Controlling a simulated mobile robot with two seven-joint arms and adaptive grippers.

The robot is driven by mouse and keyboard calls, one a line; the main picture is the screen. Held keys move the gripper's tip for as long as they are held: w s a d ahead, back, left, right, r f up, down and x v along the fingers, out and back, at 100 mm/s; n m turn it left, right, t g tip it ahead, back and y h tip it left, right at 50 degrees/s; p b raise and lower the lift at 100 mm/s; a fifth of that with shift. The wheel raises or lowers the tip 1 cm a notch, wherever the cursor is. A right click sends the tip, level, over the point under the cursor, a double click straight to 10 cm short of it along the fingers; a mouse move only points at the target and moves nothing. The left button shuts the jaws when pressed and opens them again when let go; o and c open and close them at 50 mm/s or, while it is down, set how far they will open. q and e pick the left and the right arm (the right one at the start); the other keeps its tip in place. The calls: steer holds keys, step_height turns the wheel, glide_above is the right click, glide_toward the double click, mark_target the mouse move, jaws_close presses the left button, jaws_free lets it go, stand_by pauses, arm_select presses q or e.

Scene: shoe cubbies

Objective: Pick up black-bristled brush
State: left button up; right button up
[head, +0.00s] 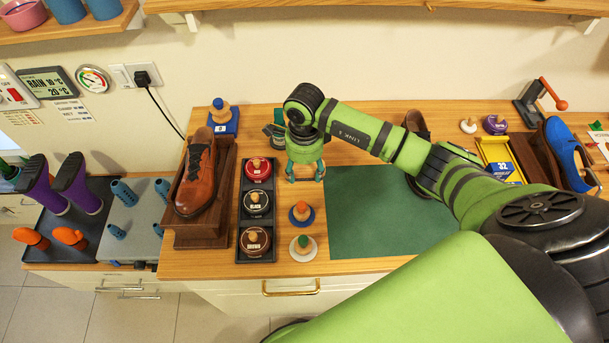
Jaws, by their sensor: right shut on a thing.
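My right gripper (305,174) points down over the wooden counter, just beyond the dark green mat's left edge. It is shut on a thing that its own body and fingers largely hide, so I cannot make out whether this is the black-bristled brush. No black bristles show clearly elsewhere. A round blue-based piece with an orange knob (301,214) and a white-based one with a green knob (303,246) stand on the counter in front of the gripper. My left gripper is not in view.
A dark tray (257,219) of round polish tins lies left of the gripper. A brown shoe (195,180) rests on a wooden stand further left. A grey container (275,131) stands close behind the gripper. A blue shoe (568,155) is at right.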

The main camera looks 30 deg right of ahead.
steer(key=s+a+r+b, duration=0.3)
steer(key=s+a+r, duration=0.1)
steer(key=s+r, duration=0.4)
steer(key=s, duration=0.2)
steer(key=shift+s+a+r+b, duration=0.15)
steer(key=shift+s+a+b, duration=0.15)
steer(key=shift+a+b, duration=0.1)
steer(key=o, duration=0.6)
steer(key=c, duration=0.4)
